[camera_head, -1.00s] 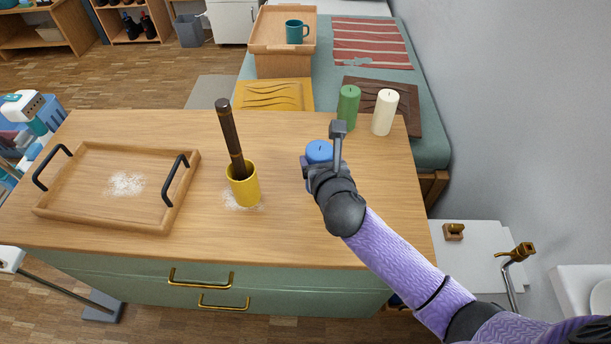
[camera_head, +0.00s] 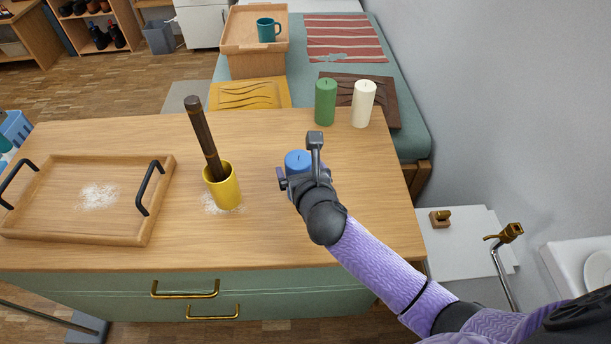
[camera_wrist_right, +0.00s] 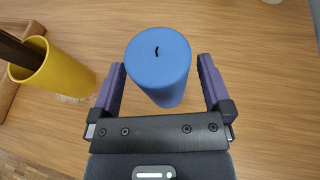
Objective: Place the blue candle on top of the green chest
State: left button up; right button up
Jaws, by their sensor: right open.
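The blue candle (camera_head: 298,160) stands upright on the wooden top of the green chest (camera_head: 100,290), partly hidden behind my right gripper (camera_head: 298,172) in the head view. In the right wrist view the blue candle (camera_wrist_right: 158,68) stands between the two fingers of my open right gripper (camera_wrist_right: 162,85), with a gap on each side. The chest's wooden top (camera_wrist_right: 260,60) shows around it. My left gripper is not in view.
A yellow cup (camera_head: 224,188) with a dark stick stands left of the blue candle. A wooden tray (camera_head: 130,238) with black handles lies farther left. Green (camera_head: 325,102) and white (camera_head: 363,104) candles stand at the back right edge. The top's right part is clear.

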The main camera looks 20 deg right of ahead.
pick_arm(q)
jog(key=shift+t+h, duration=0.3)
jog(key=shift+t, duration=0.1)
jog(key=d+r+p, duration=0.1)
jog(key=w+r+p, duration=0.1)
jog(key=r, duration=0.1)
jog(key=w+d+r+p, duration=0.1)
jog(key=p, duration=0.1)
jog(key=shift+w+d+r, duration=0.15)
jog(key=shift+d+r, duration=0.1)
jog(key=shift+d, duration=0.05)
pick_arm(e)
jog(key=v, duration=1.1)
jog(key=shift+s, duration=0.35)
